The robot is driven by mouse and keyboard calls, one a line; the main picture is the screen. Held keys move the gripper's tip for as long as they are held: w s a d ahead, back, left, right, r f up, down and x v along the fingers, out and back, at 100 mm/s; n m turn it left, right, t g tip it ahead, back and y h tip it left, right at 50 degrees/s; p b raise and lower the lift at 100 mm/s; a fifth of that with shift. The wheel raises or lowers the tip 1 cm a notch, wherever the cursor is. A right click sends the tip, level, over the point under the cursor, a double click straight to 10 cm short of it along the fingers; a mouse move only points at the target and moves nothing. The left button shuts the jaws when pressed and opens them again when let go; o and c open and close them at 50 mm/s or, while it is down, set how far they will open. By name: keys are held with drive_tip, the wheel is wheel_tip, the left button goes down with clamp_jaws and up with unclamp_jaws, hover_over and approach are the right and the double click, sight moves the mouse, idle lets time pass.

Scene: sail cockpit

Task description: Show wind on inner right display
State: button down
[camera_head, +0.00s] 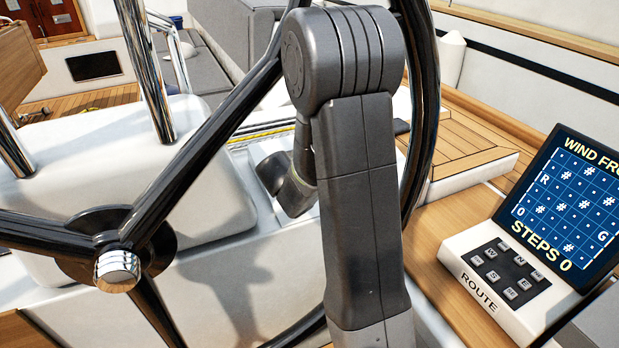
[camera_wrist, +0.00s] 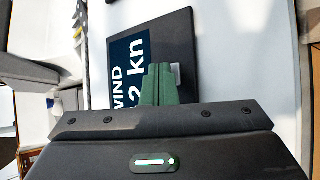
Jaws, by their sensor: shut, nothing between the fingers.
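In the wrist view a dark display (camera_wrist: 128,55) shows "WIND" and a reading ending in "2 kn", with the text turned sideways. Part of its screen is hidden behind my gripper. My gripper (camera_wrist: 160,69) is shut, its green fingers together and empty, with the tips over the display's lower edge. A small grey button (camera_wrist: 176,76) shows beside the fingertips; I cannot tell whether they touch it. In the head view my arm blocks the display and my gripper is hidden. I cannot tell from these views which display of the row this is.
A large black steering wheel (camera_head: 203,132) with a chrome hub stands close to my arm. A route panel (camera_head: 510,279) with several keys and a tilted screen (camera_head: 566,205) reading "WIND FRO" and "STEPS 0" sits at right. White console (camera_head: 210,213) lies behind the wheel.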

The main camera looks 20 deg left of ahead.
idle(0.4)
drive_tip(key=shift+s+d+r+p, duration=0.15)
drive_tip(key=shift+r+p, duration=0.15)
drive_tip(key=shift+r, duration=0.5)
drive_tip(key=r+p, duration=0.1)
drive_tip(key=r, duration=0.2)
drive_tip(key=d+r+p, duration=0.1)
drive_tip(key=shift+s+r+p, duration=0.35)
drive_tip(key=shift+r, duration=0.05)
drive_tip(key=shift+f, duration=0.15)
